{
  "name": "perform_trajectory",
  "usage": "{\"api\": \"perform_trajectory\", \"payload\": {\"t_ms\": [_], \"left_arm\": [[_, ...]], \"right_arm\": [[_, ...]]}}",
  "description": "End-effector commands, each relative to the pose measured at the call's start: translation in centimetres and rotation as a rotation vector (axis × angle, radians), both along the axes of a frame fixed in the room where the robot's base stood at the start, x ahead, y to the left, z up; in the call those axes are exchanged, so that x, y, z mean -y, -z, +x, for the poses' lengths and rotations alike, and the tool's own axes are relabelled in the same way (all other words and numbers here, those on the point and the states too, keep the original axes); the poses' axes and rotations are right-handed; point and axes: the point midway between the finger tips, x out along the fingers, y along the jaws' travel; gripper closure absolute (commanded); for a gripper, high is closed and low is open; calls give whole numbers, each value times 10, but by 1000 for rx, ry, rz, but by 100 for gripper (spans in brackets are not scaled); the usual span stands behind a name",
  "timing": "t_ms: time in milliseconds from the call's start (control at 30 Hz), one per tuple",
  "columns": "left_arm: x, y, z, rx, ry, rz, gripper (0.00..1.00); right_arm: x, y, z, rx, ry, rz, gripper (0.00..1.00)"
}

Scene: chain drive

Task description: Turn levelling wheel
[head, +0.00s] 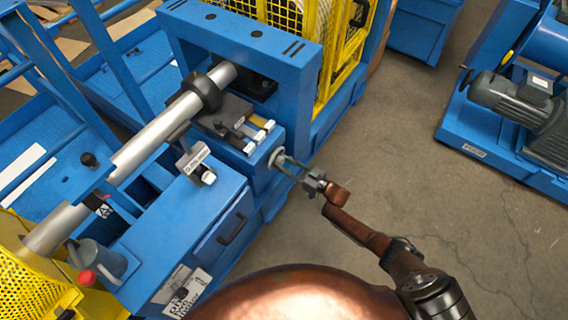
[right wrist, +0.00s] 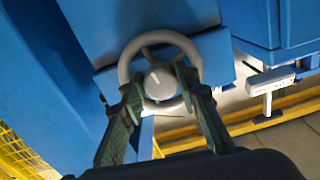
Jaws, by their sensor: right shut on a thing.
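The levelling wheel (right wrist: 192,49) is a grey handwheel with spokes and a round hub, mounted on the blue machine's face in the right wrist view. In the head view the wheel (head: 275,157) shows small and edge-on at the machine's right side. My right gripper (head: 287,165) reaches it from the right. In the right wrist view my right gripper (right wrist: 160,95) has its two fingers at the wheel's lower half, shut on it around the hub area. Exactly which part lies between the fingertips is hard to tell. My left gripper is not in view.
The blue machine (head: 222,28) carries a steel shaft (head: 155,135) and a yellow mesh guard (head: 280,15). A drawer-like front with a black handle (head: 232,230) is left of my right arm. The concrete floor (head: 400,130) is clear towards a motor (head: 515,98) at right.

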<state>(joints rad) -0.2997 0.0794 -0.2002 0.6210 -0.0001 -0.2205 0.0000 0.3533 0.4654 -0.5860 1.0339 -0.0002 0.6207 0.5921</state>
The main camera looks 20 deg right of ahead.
Motion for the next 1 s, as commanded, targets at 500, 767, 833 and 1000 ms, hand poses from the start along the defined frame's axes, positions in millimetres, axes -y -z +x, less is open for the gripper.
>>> {"api": "perform_trajectory", "payload": {"t_ms": [500,767,833,1000], "left_arm": [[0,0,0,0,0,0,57],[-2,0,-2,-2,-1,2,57],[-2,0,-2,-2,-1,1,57],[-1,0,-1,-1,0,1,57]], "right_arm": [[0,1,0,0,0,-1,53],[10,2,-13,-2,2,-1,53],[18,2,-23,-2,2,-2,53],[40,2,-52,-2,1,-2,53]]}}
